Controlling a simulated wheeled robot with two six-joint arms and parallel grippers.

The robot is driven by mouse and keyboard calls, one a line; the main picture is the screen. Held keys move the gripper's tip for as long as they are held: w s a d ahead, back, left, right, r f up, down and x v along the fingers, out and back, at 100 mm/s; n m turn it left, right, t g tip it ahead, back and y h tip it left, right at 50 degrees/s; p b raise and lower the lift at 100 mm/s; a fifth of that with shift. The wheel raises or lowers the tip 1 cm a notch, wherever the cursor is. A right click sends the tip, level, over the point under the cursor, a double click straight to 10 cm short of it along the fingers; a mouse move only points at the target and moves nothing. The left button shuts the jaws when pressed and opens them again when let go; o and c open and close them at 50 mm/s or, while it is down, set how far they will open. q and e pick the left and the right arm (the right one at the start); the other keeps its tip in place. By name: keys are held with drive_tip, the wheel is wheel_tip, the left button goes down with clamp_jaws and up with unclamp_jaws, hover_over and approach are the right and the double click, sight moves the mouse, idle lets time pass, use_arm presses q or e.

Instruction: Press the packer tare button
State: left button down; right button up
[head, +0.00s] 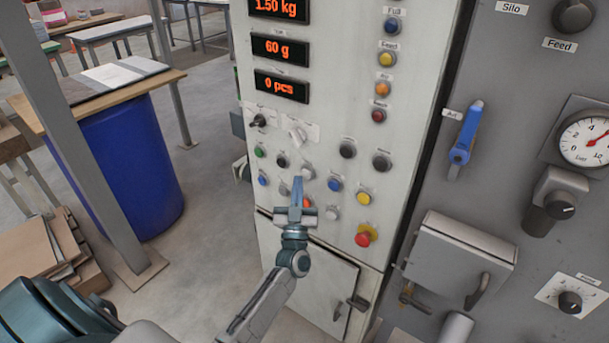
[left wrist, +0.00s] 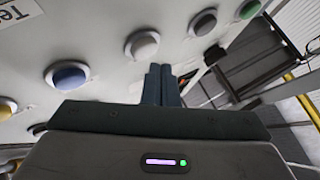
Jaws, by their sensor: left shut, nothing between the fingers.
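The packer panel (head: 325,120) is a pale upright cabinet face with rows of small round buttons. I cannot read which button is labelled tare. My left gripper (head: 298,182) is shut and empty, its fingers pointing at the lower button rows. Near its fingertips are a grey-white button (head: 307,172), a white button (head: 284,187) and an orange-red button (head: 305,202), partly hidden by the gripper. In the left wrist view the shut fingers (left wrist: 161,72) show below a white button (left wrist: 142,44), with a blue button (left wrist: 68,75) to the left. Contact with any button cannot be told.
A blue button (head: 335,185), a yellow button (head: 364,197) and a red mushroom button (head: 365,237) lie right of the gripper. Displays (head: 281,48) are above. A grey machine with a blue lever (head: 466,132) stands right. A blue drum (head: 130,160) stands left.

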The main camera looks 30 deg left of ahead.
use_arm(q)
drive_tip(key=shift+w, duration=0.2)
idle(0.5)
drive_tip(key=shift+w, duration=0.3)
drive_tip(key=shift+w, duration=0.25)
idle(0.5)
drive_tip(key=shift+s+p, duration=0.45)
drive_tip(key=shift+s, duration=0.3)
drive_tip(key=shift+s, duration=0.1)
drive_tip(key=s+p, duration=0.1)
drive_tip(key=s, duration=0.1)
drive_tip(key=s+p, duration=0.1)
drive_tip(key=s, duration=0.1)
drive_tip(key=s+p, duration=0.1)
drive_tip(key=shift+s+a, duration=0.25)
drive_tip(key=shift+s, duration=0.15)
